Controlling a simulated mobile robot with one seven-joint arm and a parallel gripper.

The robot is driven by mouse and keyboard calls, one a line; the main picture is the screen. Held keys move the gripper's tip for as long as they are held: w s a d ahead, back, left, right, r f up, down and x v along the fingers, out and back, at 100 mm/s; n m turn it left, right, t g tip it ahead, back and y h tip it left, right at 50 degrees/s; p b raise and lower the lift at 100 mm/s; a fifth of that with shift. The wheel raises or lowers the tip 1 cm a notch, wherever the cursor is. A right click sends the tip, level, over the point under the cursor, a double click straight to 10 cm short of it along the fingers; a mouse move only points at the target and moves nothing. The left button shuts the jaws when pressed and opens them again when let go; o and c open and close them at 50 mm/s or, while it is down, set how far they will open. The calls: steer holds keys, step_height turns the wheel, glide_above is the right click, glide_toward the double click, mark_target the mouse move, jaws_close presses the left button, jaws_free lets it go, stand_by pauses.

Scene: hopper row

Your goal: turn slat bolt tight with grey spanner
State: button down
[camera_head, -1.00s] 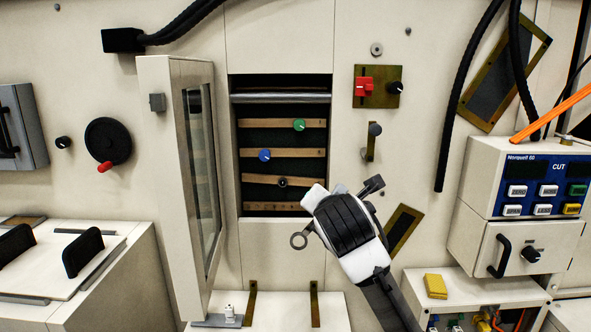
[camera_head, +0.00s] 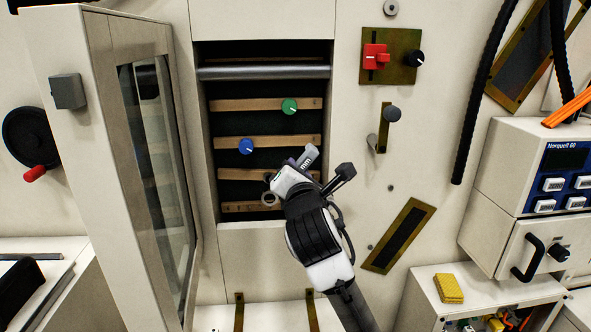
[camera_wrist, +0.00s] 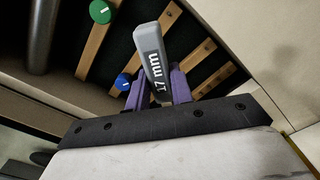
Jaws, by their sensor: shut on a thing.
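My gripper (camera_head: 290,178) is shut on the grey spanner (camera_head: 306,156), in front of the open hopper recess. In the wrist view the spanner (camera_wrist: 152,55), marked 17 mm, stands between the purple fingers of my gripper (camera_wrist: 155,92). Its ring end (camera_head: 270,199) shows low left of my gripper, in front of the lower slats. The third wooden slat (camera_head: 238,174) runs behind my gripper. The slat bolt is mostly hidden there by my gripper. I cannot tell whether the spanner touches it.
A green knob (camera_head: 289,106) and a blue knob (camera_head: 246,146) sit on the upper slats. A metal bar (camera_head: 264,72) crosses the recess top. The open windowed door (camera_head: 100,130) stands out on the left. A lever (camera_head: 385,125) juts from the right wall panel.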

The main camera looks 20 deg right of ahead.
steer(key=shift+s+b, duration=0.1)
steer(key=shift+b, duration=0.2)
steer(key=w+a+r+n, duration=0.2)
steer(key=w+n, duration=0.3)
steer(key=w, duration=0.2)
steer(key=shift+w+a+n, duration=0.15)
steer(key=shift+a+n, duration=0.05)
steer(key=shift+n, duration=0.2)
steer(key=shift+w+d, duration=0.1)
steer(key=shift+w, duration=0.2)
stand_by(0.9)
steer(key=shift+w+d, duration=0.1)
steer(key=shift+w, duration=0.2)
steer(key=shift+w, duration=0.15)
stand_by(0.9)
steer(key=shift+w+d, duration=0.1)
steer(key=shift+w, duration=0.1)
